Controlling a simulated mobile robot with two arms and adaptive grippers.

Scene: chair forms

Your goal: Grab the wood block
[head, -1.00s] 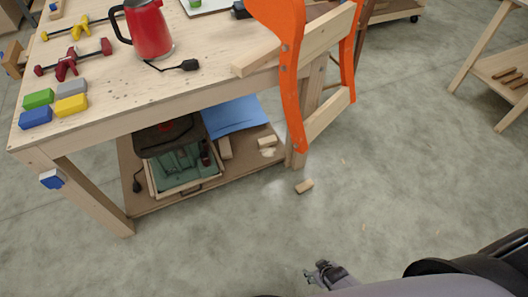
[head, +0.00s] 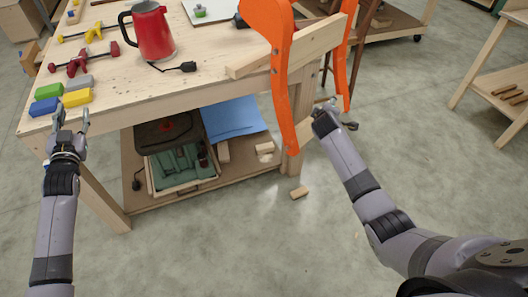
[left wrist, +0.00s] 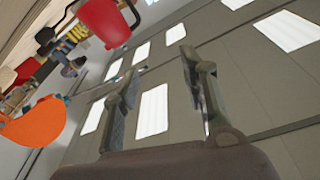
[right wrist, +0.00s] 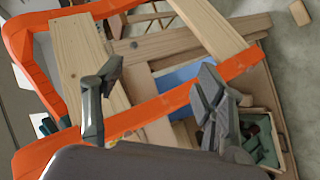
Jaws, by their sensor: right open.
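A small wood block (head: 299,192) lies on the concrete floor in front of the workbench's lower shelf. It also shows at the top right of the right wrist view (right wrist: 299,13). My right gripper (head: 330,108) is open and empty, beside the orange chair frame (head: 280,75) and well above the block. In the right wrist view, its fingers (right wrist: 152,92) stand wide apart before the orange frame and its wooden slats. My left gripper (head: 73,116) points up at the workbench's front left edge, far from the block. Its fingers are apart and empty in the left wrist view (left wrist: 155,88).
The workbench (head: 160,95) carries a red kettle (head: 152,32), clamps and coloured blocks (head: 78,97). Its lower shelf (head: 200,189) holds a tool box (head: 180,168), a blue sheet (head: 232,120) and more wood pieces (head: 223,151).

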